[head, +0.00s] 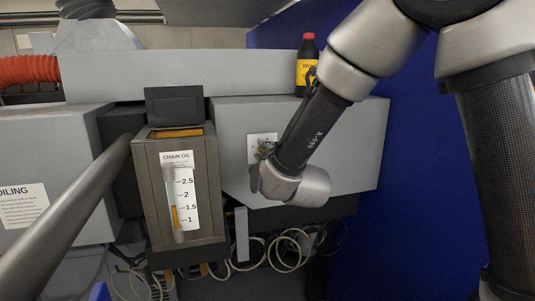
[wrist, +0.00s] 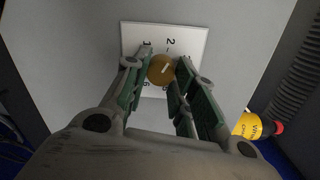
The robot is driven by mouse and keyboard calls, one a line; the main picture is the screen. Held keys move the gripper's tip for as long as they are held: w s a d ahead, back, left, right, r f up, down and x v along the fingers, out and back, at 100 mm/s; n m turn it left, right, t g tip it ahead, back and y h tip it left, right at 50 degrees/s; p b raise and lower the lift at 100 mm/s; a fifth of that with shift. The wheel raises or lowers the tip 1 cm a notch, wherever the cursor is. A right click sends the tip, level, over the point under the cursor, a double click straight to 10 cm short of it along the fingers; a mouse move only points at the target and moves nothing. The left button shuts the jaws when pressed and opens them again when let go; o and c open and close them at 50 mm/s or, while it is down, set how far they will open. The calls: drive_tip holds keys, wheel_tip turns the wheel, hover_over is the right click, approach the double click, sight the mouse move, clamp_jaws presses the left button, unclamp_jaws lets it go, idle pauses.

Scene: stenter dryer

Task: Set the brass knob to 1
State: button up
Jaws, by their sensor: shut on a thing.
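The brass knob (wrist: 158,72) sits on a white dial plate (wrist: 195,38) in the wrist view. A pale pointer line on the knob slants toward the upper right of that view. A 2 is legible above the knob; other marks are partly hidden by the fingers or too small to read surely. My gripper (wrist: 161,66) has one finger on each side of the knob and is shut on it. In the head view the plate (head: 252,150) is on the grey cabinet front, and my gripper (head: 264,152) covers most of the knob.
A chain oil box (head: 176,200) with a level gauge stands left of the dial. A yellow and black bottle with a red cap (head: 307,65) stands on the ledge above; it also shows in the wrist view (wrist: 248,126). Loose cables (head: 290,248) hang below. A blue wall (head: 420,180) is at right.

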drive_tip(key=n, duration=0.6)
drive_tip(key=shift+r+h, duration=0.1)
drive_tip(key=shift+h, duration=0.3)
drive_tip(key=n, duration=0.5)
drive_tip(key=shift+a+n, duration=0.15)
drive_tip(key=shift+n, duration=0.25)
drive_tip(key=shift+h, duration=0.3)
drive_tip(key=o, duration=1)
drive_tip(key=shift+s+r, duration=0.1)
drive_tip(key=shift+s, duration=0.05)
drive_tip(key=v, duration=1.2)
